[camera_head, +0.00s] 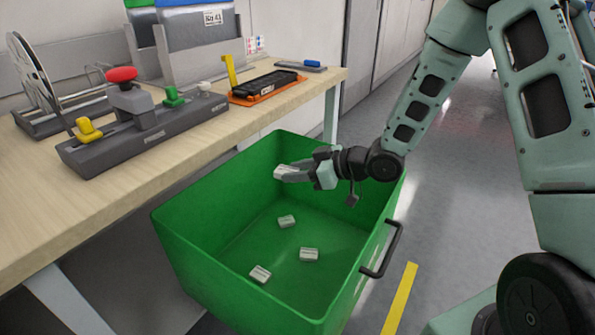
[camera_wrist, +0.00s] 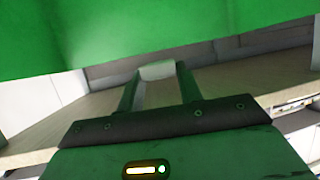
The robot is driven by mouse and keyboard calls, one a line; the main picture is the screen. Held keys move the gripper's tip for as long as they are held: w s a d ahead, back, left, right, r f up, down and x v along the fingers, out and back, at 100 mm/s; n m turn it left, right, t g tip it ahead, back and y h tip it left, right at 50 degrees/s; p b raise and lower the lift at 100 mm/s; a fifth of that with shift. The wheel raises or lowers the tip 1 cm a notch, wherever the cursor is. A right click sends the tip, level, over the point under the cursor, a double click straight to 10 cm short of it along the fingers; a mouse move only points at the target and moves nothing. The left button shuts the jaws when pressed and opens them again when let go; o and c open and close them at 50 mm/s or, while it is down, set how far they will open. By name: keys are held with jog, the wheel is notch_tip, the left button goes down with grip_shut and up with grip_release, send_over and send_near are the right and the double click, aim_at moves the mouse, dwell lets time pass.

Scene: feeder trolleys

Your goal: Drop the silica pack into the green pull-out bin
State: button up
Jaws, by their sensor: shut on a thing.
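My gripper (camera_head: 290,172) reaches in from the right and is over the inside of the green pull-out bin (camera_head: 180,245), at about the height of its rim. It is shut on a small whitish silica pack (camera_head: 281,171), held at the fingertips. In the wrist view the pack (camera_wrist: 157,71) shows pale between the two fingers, with the green bin wall (camera_wrist: 150,30) filling the top. Several similar small white packs (camera_head: 287,221) lie apart from each other on the bin's floor, below my gripper. The bin stands open beside the wooden bench.
The bin has a black handle (camera_head: 384,250) on its right side. The wooden bench (camera_head: 110,205) on the left carries a grey fixture (camera_head: 140,135) with coloured knobs, an orange tray (camera_head: 265,88) and grey bins (camera_head: 195,45). Open floor with a yellow line (camera_head: 400,298) lies right of the bin.

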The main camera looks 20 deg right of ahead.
notch_tip(320, 180, down, 2)
jog(key=shift+f+b, duration=0.25)
jog(key=shift+b, duration=0.5)
jog(key=shift+r, duration=0.1)
jog(key=o, duration=1)
jog(key=shift+o, duration=0.2)
jog(key=p+v, duration=0.4)
jog(key=v, duration=1.3)
jog(key=shift+d, duration=0.2)
jog(key=shift+s, duration=0.15)
